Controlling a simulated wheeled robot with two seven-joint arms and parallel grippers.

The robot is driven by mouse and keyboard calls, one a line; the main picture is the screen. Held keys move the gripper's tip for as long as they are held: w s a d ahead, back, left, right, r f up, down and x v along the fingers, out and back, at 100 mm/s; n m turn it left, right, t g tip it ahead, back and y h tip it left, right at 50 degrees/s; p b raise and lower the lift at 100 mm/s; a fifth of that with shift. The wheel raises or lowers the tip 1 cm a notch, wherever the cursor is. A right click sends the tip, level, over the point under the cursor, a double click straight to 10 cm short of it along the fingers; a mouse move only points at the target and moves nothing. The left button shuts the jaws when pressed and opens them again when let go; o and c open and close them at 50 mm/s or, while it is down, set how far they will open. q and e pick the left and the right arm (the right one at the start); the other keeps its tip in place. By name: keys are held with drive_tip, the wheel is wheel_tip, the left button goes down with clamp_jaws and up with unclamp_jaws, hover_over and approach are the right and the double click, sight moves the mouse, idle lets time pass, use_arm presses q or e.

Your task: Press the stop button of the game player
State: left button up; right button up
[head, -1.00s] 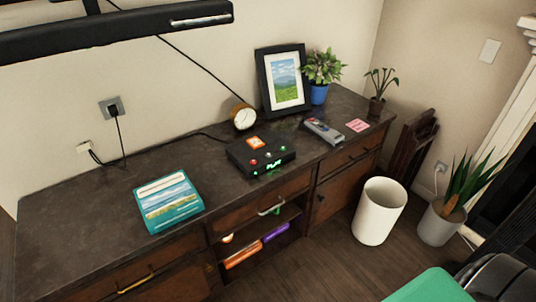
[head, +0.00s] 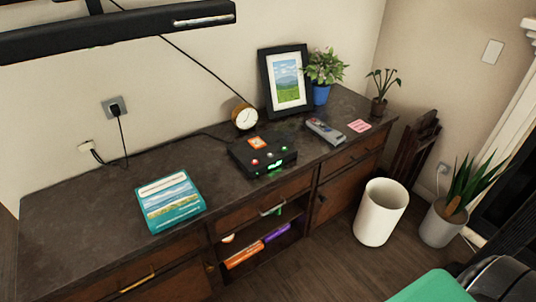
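The game player (head: 262,155) is a black box on the dark cabinet top, near its middle. It has an orange label on top, small red, white and green buttons along its front top edge, and a green lit display on its front face. The lettering on the display is hard to read, and I cannot tell from markings which button is stop. Neither of my grippers shows in the head view.
On the cabinet top (head: 90,215) are a teal book (head: 170,201), a clock (head: 245,117), a picture frame (head: 286,82), a grey remote (head: 325,131), a pink note (head: 359,125) and potted plants (head: 321,75). A white bin (head: 380,213) stands on the floor.

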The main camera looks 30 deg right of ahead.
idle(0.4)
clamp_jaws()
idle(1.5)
